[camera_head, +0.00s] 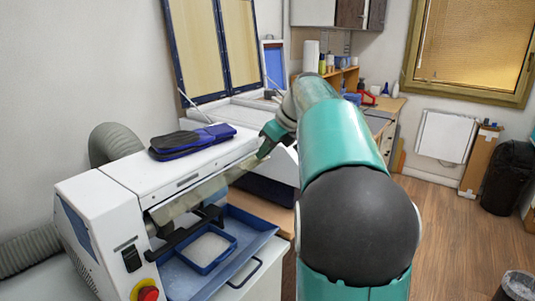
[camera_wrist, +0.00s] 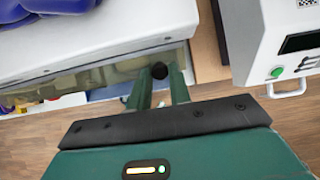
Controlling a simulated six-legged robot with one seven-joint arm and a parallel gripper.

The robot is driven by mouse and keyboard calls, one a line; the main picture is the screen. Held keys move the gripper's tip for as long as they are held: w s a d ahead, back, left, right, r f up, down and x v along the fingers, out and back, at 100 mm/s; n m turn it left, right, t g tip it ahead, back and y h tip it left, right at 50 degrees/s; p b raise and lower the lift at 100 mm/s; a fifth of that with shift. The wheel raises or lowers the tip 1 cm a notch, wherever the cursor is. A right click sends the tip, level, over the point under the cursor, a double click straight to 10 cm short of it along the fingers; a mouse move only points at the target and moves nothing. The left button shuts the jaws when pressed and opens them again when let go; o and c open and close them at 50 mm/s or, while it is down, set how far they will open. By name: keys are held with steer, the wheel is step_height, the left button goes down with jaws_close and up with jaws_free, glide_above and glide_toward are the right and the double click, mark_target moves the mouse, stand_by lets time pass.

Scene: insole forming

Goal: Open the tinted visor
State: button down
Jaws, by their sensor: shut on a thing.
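The tinted visor (camera_head: 200,197) is a long, see-through greyish panel on the front of the white forming machine (camera_head: 185,163). It slants outward below the machine's top, above the blue tray. In the head view my gripper (camera_head: 266,146) is at the visor's far right end, and the arm partly hides the contact.
Blue and black insoles (camera_head: 190,141) lie on the machine's top. A blue tray (camera_head: 225,262) with a smaller frame sits below the visor. A red emergency button (camera_head: 148,293) is at the machine's near end. Another white machine (camera_wrist: 290,40) stands close to the right in the wrist view.

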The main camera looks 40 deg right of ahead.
steer(key=g, duration=0.1)
steer(key=w+r+g+h, duration=0.1)
steer(key=g, duration=0.1)
steer(key=shift+a+r+g, duration=0.15)
steer(key=shift+a+g, duration=0.05)
steer(key=shift+g, duration=0.1)
steer(key=shift+w+a+r+g+h, duration=0.15)
steer(key=shift+g+h, duration=0.1)
steer(key=shift+g, duration=0.4)
steer(key=shift+w+d+r+g+h, duration=0.1)
steer(key=shift+w+r+g+h, duration=0.15)
steer(key=shift+g, duration=0.45)
steer(key=shift+w+a+r+g+h, duration=0.1)
steer(key=shift+g+h, duration=0.2)
steer(key=shift+g, duration=0.35)
steer(key=c, duration=1.3)
jaws_free()
steer(key=shift+s, duration=0.1)
